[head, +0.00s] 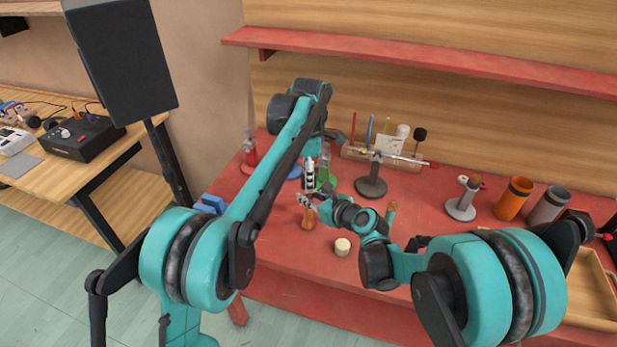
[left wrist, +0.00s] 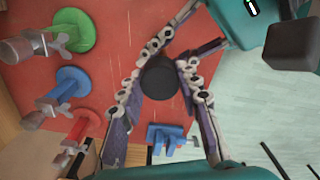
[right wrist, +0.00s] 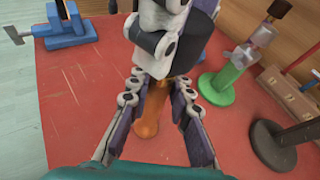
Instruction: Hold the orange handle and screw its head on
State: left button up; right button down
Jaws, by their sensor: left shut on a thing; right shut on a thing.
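The orange handle (head: 308,219) stands roughly upright above the red table (head: 270,240); in the right wrist view it (right wrist: 146,125) sits between the fingers. My right gripper (head: 306,201) is shut on it near its upper part. My left gripper (head: 309,184) is directly above, pointing down, shut on a dark round head (left wrist: 160,78) seen between its fingertips in the left wrist view. The left fingers hide the joint between head and handle, so I cannot tell whether they touch or are threaded.
A cream cylinder (head: 342,246) stands on the table nearby. A blue vise (right wrist: 66,28) is at the table's left edge. Green (left wrist: 75,30), blue (left wrist: 68,84) and red (left wrist: 87,125) stands and a dark-based stand (head: 371,187) are behind. Orange (head: 513,198) and grey (head: 548,205) cups stand right.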

pick_arm(q)
jog(key=shift+f, duration=0.5)
